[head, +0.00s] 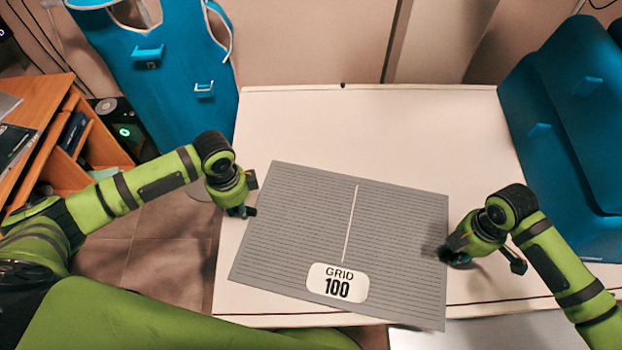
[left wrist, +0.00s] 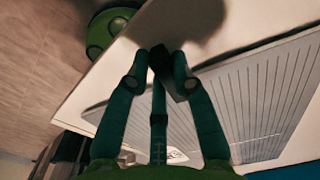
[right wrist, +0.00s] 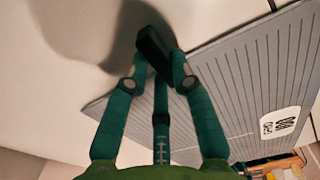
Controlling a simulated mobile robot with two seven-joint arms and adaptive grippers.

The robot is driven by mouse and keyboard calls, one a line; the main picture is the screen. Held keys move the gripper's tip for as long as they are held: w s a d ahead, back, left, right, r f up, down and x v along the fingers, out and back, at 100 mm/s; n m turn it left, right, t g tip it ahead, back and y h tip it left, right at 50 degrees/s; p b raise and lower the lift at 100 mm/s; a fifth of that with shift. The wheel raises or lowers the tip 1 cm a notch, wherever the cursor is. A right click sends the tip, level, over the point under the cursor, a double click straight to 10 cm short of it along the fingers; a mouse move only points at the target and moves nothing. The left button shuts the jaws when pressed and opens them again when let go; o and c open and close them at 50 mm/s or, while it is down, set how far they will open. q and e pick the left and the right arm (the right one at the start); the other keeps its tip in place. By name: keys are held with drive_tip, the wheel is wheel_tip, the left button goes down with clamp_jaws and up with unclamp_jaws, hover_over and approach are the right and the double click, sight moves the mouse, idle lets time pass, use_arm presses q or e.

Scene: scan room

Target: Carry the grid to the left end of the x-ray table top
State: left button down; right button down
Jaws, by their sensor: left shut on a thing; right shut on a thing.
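The grid (head: 395,225) is a flat grey striped plate labelled "GRID 100". In the head view it lies over the front middle of the white x-ray table top (head: 320,120), turned slightly, with its near right corner past the front edge. My left gripper (head: 251,197) is shut at its left side and my right gripper (head: 447,252) at its right side. The wrist views show a dark block between each gripper's fingertips, at the grid's edge (left wrist: 240,85) (right wrist: 235,85). I cannot tell whether the grid touches the table.
A wooden shelf unit (head: 75,160) stands on the floor at left. The far part of the table top is clear.

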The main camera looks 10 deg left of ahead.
use_arm(q)
drive_tip(key=c, duration=1.5)
unclamp_jaws()
drive_tip(key=shift+f, duration=0.35)
use_arm(e)
drive_tip(key=c, duration=1.5)
unclamp_jaws()
drive_tip(key=shift+f, duration=0.3)
use_arm(q)
drive_tip(key=o, duration=0.4)
drive_tip(key=shift+s+r, duration=0.1)
drive_tip(key=shift+r, duration=0.1)
use_arm(e)
drive_tip(key=o, duration=0.4)
drive_tip(key=shift+s+r, duration=0.1)
drive_tip(key=shift+r, duration=0.05)
use_arm(q)
drive_tip(key=shift+o, duration=0.2)
drive_tip(key=shift+r, duration=0.1)
use_arm(e)
drive_tip(key=shift+o, duration=0.2)
drive_tip(key=shift+r, duration=0.25)
use_arm(q)
wheel_tip(320, 180, up, 12)
use_arm(e)
wheel_tip(320, 180, up, 12)
drive_tip(key=shift+f, duration=0.25)
